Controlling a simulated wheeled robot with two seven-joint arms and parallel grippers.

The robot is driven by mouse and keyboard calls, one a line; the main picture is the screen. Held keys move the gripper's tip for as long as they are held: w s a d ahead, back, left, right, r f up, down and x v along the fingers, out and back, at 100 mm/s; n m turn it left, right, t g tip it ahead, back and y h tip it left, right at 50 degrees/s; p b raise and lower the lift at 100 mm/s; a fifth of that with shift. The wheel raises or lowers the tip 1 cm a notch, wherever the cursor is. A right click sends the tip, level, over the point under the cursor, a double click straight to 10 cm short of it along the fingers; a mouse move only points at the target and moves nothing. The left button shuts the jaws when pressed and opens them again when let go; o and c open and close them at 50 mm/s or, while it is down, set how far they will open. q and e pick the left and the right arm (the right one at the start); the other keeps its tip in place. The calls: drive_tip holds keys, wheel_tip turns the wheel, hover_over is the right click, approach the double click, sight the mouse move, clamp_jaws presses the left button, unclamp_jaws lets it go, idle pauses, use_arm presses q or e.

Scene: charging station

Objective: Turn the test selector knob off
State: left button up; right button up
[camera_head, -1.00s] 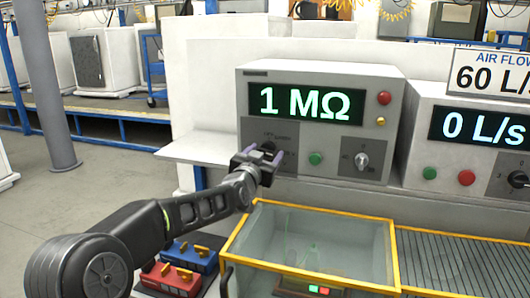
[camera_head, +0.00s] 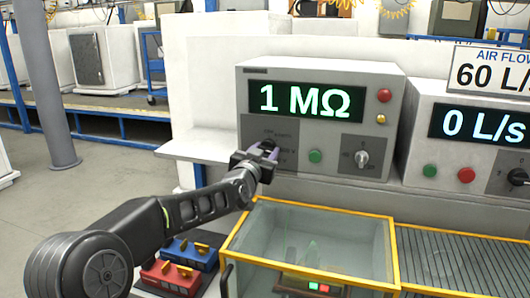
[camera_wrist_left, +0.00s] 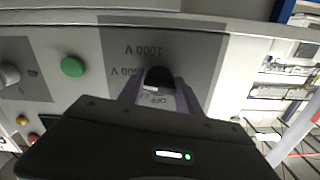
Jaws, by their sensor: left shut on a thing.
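The grey tester (camera_head: 330,155) reads "1 MΩ" on its display (camera_head: 306,102). Its test selector knob is mostly hidden by my gripper in the head view. In the wrist view, the dark knob (camera_wrist_left: 158,76) sits between my fingers, in front of a dark panel marked "1000 V", "500 V" and a partly covered "OFF" label. My left gripper (camera_head: 266,151) is at the left of the tester front, shut on the knob with a finger on each side. The knob's exact pointing direction cannot be told. My right gripper is not in view.
Beside the knob are a green button (camera_head: 315,156) and a second dial (camera_head: 361,159). A red lamp (camera_head: 384,95) is above. A yellow-edged clear box (camera_head: 310,235) stands below. Red (camera_head: 170,278) and blue (camera_head: 190,254) blocks lie near my forearm. An air flow unit (camera_head: 470,135) stands right.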

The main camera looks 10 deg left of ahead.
use_arm(q)
drive_tip(key=shift+f+n+b, duration=0.15)
drive_tip(key=shift+n+b, duration=0.65)
drive_tip(key=shift+b, duration=0.1)
drive_tip(key=shift+d+n+b, duration=0.1)
drive_tip(key=shift+n+b, duration=0.85)
drive_tip(key=shift+n, duration=0.15)
drive_tip(key=n+b, duration=0.2)
drive_tip(key=n, duration=0.2)
drive_tip(key=n+b, duration=0.2)
drive_tip(key=n, duration=0.4)
drive_tip(key=shift+d, duration=0.1)
drive_tip(key=n, duration=0.2)
drive_tip(key=n+b, duration=0.1)
drive_tip(key=n, duration=0.3)
drive_tip(key=shift+r, duration=0.3)
